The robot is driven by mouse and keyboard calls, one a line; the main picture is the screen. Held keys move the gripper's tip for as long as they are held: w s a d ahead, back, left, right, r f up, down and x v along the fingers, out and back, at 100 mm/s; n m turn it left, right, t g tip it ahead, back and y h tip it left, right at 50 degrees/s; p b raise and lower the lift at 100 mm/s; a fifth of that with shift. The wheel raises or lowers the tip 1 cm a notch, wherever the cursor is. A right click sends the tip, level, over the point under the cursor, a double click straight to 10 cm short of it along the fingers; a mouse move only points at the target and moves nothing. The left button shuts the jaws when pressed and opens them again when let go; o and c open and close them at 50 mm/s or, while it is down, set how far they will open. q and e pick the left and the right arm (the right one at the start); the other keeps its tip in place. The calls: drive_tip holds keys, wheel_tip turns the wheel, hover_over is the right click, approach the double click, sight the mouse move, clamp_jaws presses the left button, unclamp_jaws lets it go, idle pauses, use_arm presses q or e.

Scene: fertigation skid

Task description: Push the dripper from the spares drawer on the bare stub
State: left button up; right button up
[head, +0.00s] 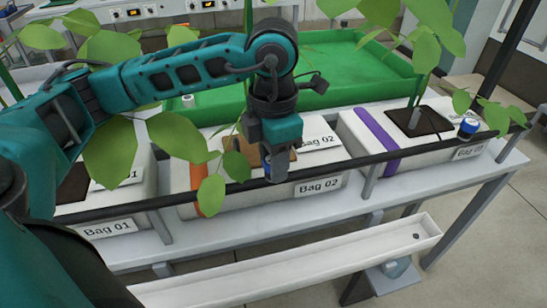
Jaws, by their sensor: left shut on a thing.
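My left gripper (279,174) points down over the white grow bag marked Bag 02 (335,178). It is shut on the dripper (266,162), of which only a little blue shows beside the jaws. The bare stub is not visible; the gripper and leaves cover much of this bag's top. I cannot tell whether the dripper touches a stub. Another dripper with a blue top (468,127) stands upright on Bag 03 (460,150) at the right. My right gripper and the spares drawer are not in view.
A dark rail (340,166) runs along the front of the bags. Leafy plants (178,137) hang around my left arm. A green tray (345,60) lies behind. A white gutter (330,262) runs below the bench (400,194). Bag 01 (120,212) is at the left.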

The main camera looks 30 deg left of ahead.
use_arm(q)
drive_tip(key=shift+f, duration=0.1)
idle(0.4)
drive_tip(key=o, duration=0.9)
drive_tip(key=shift+o, duration=0.2)
drive_tip(key=shift+r, duration=0.2)
drive_tip(key=shift+r+p, duration=1.4)
drive_tip(key=shift+r, duration=0.75)
drive_tip(key=shift+o, duration=0.4)
